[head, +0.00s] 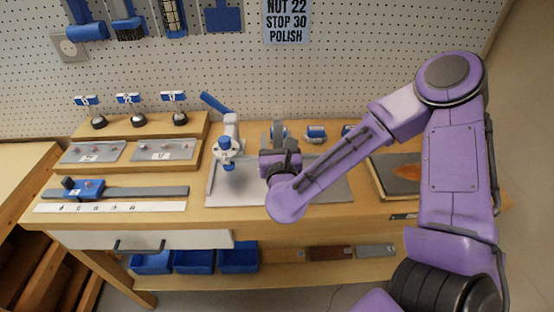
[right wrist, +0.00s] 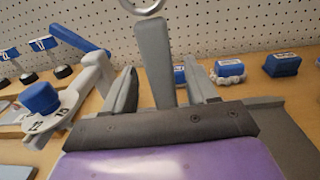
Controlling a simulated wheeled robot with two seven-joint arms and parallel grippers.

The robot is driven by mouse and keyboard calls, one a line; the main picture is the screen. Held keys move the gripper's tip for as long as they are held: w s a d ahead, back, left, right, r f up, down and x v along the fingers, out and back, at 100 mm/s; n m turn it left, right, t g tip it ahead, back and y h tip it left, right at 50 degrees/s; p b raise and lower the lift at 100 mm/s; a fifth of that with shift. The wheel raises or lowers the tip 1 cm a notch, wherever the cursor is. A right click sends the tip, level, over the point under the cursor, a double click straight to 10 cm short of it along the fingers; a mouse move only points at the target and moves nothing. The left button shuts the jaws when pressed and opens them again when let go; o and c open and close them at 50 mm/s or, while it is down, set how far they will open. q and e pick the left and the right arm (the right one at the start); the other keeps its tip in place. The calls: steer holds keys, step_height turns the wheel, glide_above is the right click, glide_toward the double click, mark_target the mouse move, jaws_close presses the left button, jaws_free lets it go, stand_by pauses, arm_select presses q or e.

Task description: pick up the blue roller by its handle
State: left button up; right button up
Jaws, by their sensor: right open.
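My right gripper (head: 281,150) is open over the middle of the bench, with its two fingers pointing away in the right wrist view (right wrist: 165,92). A grey upright bar (right wrist: 155,55) with a ring at its top stands between the fingers as seen there, with no clear contact. A small blue piece (right wrist: 180,75) shows partly hidden behind it; in the head view it sits just beyond the gripper (head: 284,132). I cannot tell whether the bar and this piece are the roller and its handle. A blue roller-shaped tool (head: 87,33) also hangs on the pegboard. My left gripper is out of view.
A white press with a blue lever (head: 213,102) and blue knob (right wrist: 40,98) stands close left of the gripper. Blue blocks (head: 315,132) line the bench's back. A wooden riser (head: 140,130) stands left, a framed tray (head: 400,176) right. Blue bins (head: 194,261) sit below.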

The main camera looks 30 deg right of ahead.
steer(key=shift+x, duration=1.15)
steer(key=shift+d, duration=0.25)
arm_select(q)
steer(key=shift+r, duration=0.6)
arm_select(e)
steer(key=shift+a, duration=0.1)
jaws_close()
